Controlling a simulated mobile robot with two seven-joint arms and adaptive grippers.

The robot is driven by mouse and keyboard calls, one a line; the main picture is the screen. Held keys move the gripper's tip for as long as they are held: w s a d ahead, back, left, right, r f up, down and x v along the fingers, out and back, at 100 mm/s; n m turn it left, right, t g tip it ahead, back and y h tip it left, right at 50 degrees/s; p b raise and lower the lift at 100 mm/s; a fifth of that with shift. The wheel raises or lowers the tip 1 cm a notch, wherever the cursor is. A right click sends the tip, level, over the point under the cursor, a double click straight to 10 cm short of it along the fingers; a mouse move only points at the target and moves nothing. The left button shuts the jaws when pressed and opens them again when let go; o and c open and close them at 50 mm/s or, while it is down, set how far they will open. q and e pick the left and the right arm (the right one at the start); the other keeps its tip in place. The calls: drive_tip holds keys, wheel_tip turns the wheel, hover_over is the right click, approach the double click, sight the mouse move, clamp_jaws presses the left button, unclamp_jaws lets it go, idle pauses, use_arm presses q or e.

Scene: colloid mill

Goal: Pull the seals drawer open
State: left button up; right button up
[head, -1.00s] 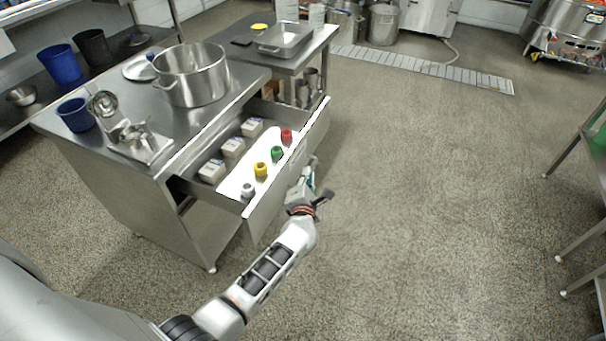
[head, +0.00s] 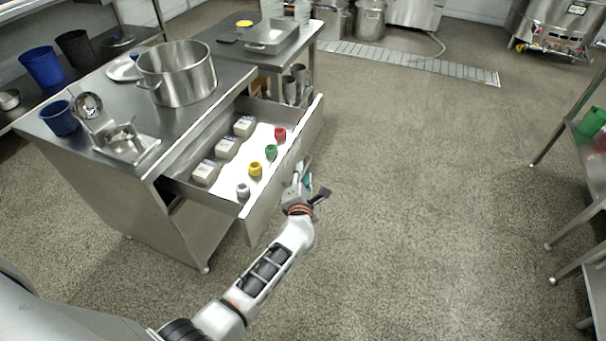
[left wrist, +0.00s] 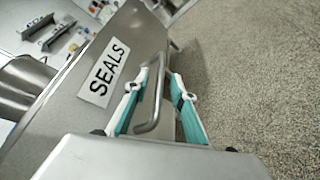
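The seals drawer (head: 262,211) is pulled well out of the steel workbench (head: 92,178). Its front carries a SEALS label (left wrist: 104,73) in the left wrist view. My left gripper (head: 304,168) is at the outer side of the drawer front. In the drawer are grey, yellow, green and red parts (head: 255,169) and a row of pale boxes (head: 227,148). My right gripper is out of view.
A large pot (head: 178,80), a blue cup (head: 60,118) and a metal fitting (head: 125,140) stand on the workbench. A shelf rack (head: 578,165) is at the right. The floor between is clear.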

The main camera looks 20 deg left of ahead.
use_arm(q)
drive_tip(key=v, duration=0.7)
drive_tip(key=shift+s, duration=0.25)
idle(0.4)
